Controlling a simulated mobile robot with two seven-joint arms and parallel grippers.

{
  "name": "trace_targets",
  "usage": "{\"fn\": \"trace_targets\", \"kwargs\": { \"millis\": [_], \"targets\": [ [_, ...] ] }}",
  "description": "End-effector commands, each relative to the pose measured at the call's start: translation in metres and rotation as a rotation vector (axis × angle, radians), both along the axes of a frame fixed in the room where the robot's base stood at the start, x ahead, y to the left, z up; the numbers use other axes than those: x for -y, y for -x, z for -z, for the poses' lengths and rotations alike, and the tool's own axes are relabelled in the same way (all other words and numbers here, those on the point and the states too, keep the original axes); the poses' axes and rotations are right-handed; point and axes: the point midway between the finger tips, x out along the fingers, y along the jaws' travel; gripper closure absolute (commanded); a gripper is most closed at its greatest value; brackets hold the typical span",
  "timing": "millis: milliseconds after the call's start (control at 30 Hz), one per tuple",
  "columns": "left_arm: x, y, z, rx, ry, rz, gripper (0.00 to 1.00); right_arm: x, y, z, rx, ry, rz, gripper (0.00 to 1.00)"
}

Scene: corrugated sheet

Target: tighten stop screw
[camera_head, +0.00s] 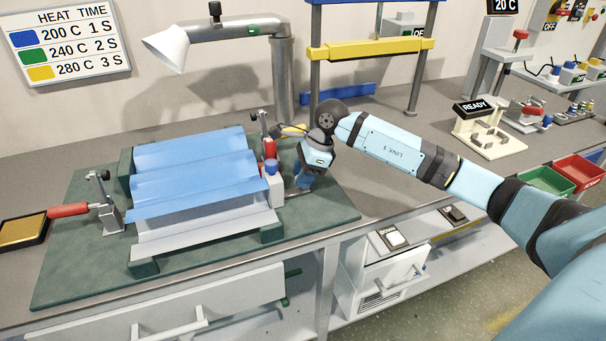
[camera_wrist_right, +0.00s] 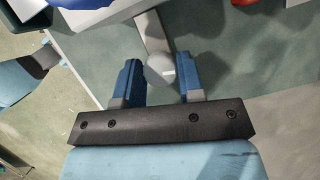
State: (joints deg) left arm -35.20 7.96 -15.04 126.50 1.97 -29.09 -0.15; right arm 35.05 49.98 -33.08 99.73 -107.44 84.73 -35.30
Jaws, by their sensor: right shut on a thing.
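My right gripper (camera_head: 298,188) is at the right end of the corrugated sheet fixture, pointing down beside a small grey block (camera_head: 273,190) with a blue round top. In the right wrist view its two blue fingers (camera_wrist_right: 160,82) are on either side of the stop screw (camera_wrist_right: 160,67), a round grey head at the end of a grey bar. The fingers hide part of the screw in the head view. The blue corrugated sheet (camera_head: 190,165) lies over a pale ribbed form (camera_head: 200,232) on a green board (camera_head: 75,265). My left gripper is not in view.
Red-handled clamps stand at the left (camera_head: 105,205) and right (camera_head: 267,140) of the sheet. A lamp (camera_head: 170,48) and a yellow-barred frame (camera_head: 370,48) stand behind. A READY fixture (camera_head: 485,130) is at the right. The bench between it and my arm is clear.

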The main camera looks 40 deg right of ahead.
Motion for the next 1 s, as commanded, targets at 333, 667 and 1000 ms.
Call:
{"fn": "trace_targets", "kwargs": {
  "millis": [333,667,1000],
  "targets": [
    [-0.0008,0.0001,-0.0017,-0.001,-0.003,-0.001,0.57,0.0001,0.0005,-0.0011,0.001,0.001,0.146,0.89],
    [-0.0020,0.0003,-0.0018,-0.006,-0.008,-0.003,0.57,-0.0010,0.0013,-0.0013,0.002,0.001,0.441,0.89],
    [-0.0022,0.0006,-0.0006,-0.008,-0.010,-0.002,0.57,-0.0022,0.0015,-0.0008,0.003,-0.001,0.764,0.89]
  ]
}}
